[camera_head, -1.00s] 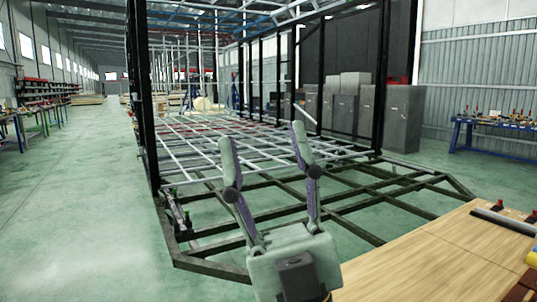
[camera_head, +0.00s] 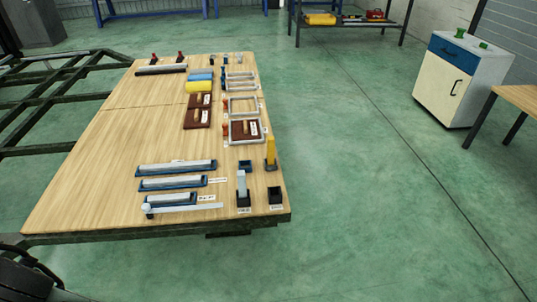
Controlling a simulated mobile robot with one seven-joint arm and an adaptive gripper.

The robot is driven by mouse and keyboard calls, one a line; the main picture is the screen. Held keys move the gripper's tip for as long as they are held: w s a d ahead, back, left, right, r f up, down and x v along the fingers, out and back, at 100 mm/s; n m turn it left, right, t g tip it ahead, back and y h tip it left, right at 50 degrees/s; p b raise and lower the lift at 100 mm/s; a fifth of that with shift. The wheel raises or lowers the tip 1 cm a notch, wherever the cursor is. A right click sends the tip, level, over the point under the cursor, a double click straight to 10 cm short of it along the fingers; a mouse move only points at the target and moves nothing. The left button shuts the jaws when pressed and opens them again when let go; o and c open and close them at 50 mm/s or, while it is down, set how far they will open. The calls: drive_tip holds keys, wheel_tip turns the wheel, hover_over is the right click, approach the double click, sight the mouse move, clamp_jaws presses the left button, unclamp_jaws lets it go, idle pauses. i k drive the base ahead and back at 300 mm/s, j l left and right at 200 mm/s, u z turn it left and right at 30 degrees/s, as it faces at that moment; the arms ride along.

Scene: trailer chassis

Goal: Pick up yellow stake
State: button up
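The yellow stake (camera_head: 270,150) stands upright in a small dark holder near the right edge of the wooden table (camera_head: 120,150). A grey-white stake (camera_head: 241,184) stands upright in a dark holder in front of it and to its left. Two small dark holders, one behind (camera_head: 245,166) and one at the front right (camera_head: 275,195), look empty. My gripper is out of view now, so its state and its distance from the stake do not show.
Blue trays with pale bars (camera_head: 175,168) lie left of the stake. Brown blocks (camera_head: 198,110), grey frames (camera_head: 245,105) and a yellow item (camera_head: 200,87) lie farther back. Green floor is free right of the table. A cabinet (camera_head: 460,80) stands at the far right.

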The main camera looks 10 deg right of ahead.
sight(271, 140)
drive_tip(key=i+l+u, duration=0.25)
drive_tip(key=i+l, duration=0.2)
drive_tip(key=i+l+u, duration=0.3)
drive_tip(key=i+l, duration=0.25)
